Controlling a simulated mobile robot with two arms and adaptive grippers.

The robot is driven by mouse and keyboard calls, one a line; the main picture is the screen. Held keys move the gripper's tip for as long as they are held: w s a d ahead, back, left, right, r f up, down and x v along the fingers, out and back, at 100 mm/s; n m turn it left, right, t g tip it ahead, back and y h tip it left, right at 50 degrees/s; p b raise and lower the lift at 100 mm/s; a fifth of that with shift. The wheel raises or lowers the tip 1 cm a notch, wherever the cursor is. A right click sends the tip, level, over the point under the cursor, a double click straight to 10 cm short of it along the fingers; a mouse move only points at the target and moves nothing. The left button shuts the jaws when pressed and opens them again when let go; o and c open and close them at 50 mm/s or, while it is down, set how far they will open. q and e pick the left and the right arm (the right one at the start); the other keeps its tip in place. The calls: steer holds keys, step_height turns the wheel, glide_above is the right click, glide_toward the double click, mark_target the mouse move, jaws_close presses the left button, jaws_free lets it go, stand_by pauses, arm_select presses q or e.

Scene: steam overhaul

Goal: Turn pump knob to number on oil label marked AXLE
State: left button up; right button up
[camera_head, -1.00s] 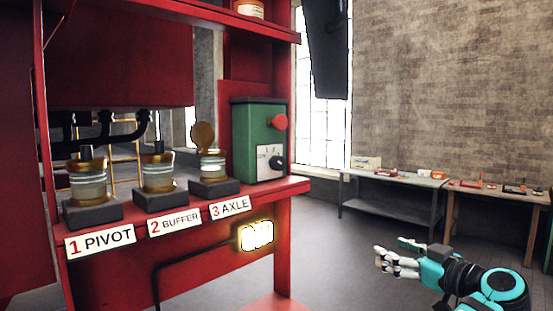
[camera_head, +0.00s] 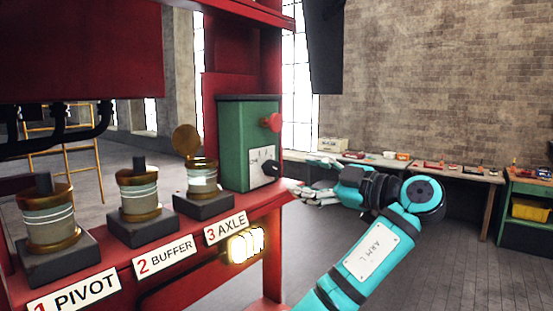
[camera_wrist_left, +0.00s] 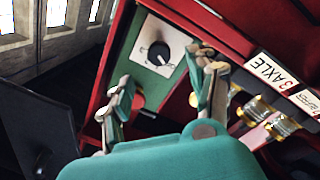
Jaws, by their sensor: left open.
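The green pump box (camera_head: 235,145) stands on the red shelf. Its black knob (camera_head: 270,168) sits on a white dial plate low on its right face. In the left wrist view the knob (camera_wrist_left: 160,53) lies beyond my fingertips, apart from them; the dial numbers and pointer setting are too small to read. The AXLE label (camera_head: 226,228) reads "3 AXLE" in red and black, and shows at the right of the left wrist view (camera_wrist_left: 272,68). My left gripper (camera_head: 308,176) is open and empty, just right of the knob. My right gripper is not in view.
A red button (camera_head: 272,122) sits above the knob. Jars on dark blocks stand along the shelf behind labels "1 PIVOT" (camera_head: 75,293) and "2 BUFFER" (camera_head: 165,256). A lit lamp (camera_head: 246,245) hangs below the shelf edge. Floor to the right is open before workbenches.

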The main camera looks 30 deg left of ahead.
mark_target(277, 170)
arm_select(q)
steer(key=a+p, duration=0.1)
steer(key=a, duration=0.1)
steer(key=a+p, duration=0.1)
steer(key=a, duration=0.1)
steer(key=w+a+p, duration=0.1)
steer(key=a, duration=0.1)
steer(key=shift+a+r, duration=0.2)
steer(key=shift+a, duration=0.15)
steer(key=shift+a+p, duration=0.3)
steer(key=shift+a, duration=0.05)
steer(key=shift+w+a+f, duration=0.1)
steer(key=shift+a+f, duration=0.15)
steer(key=shift+a, duration=0.35)
steer(key=shift+d, duration=0.1)
steer(key=c, duration=1.1)
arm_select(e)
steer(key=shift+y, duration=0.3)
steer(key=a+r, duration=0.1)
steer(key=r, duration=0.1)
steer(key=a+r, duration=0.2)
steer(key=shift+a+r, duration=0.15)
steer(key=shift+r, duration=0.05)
